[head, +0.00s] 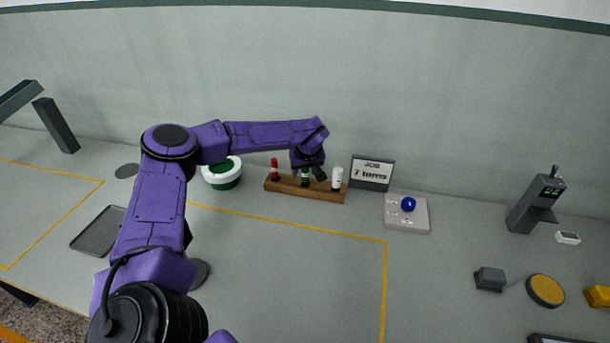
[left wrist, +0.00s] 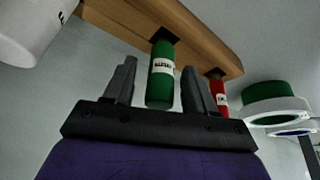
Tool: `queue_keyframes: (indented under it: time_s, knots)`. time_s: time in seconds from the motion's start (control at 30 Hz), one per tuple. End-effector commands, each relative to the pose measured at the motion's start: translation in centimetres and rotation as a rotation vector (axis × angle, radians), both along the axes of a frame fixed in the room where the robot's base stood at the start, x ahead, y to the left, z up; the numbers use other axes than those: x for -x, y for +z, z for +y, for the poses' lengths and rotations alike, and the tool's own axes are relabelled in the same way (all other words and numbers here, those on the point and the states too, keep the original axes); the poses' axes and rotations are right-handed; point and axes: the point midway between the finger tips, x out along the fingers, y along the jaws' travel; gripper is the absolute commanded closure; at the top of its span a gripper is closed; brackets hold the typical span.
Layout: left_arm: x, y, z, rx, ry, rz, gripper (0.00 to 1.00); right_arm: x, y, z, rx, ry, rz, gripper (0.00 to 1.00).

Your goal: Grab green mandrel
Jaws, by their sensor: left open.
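The green mandrel (head: 305,177) stands in the middle of a wooden rack (head: 330,194), between a red mandrel (head: 275,170) and a white mandrel (head: 337,178). My left gripper (head: 309,173) is over the rack at the green mandrel and partly hides it. In the left wrist view the green mandrel (left wrist: 160,82) has a white label and lies between the two open fingers of the left gripper (left wrist: 157,90), with gaps on both sides. The red mandrel (left wrist: 218,95) shows to its right and the white one (left wrist: 32,30) at upper left. My right gripper is not in view.
A white and green spool (head: 222,172) stands left of the rack. The table in front of the rack is clear. A grey tray (head: 100,230) lies at left.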

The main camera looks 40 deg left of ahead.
Motion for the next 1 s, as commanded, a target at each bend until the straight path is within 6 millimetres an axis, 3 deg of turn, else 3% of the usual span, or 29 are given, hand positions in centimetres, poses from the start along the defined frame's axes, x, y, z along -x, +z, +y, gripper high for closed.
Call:
queue_keyframes:
  time_s: [0.07,0.1,0.27,0.67,0.83,1.0]
  knots:
    - [0.0,0.0,0.0,0.0,0.0,0.0,0.44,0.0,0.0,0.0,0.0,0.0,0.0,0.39]
    - [0.0,0.0,0.0,0.0,-0.001,0.0,0.51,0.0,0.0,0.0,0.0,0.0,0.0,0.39]
    - [0.0,0.0,0.0,0.0,-0.001,0.0,1.0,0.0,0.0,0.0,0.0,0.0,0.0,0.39]
    - [-0.1,0.9,0.0,-0.001,-0.002,-0.002,1.0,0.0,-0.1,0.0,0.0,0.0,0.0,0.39]
    - [0.0,3.7,-0.3,0.0,-0.003,-0.005,1.0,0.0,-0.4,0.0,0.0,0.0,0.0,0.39]
    - [1.7,7.3,-3.1,-0.001,-0.005,-0.007,1.0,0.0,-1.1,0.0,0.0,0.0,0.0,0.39]
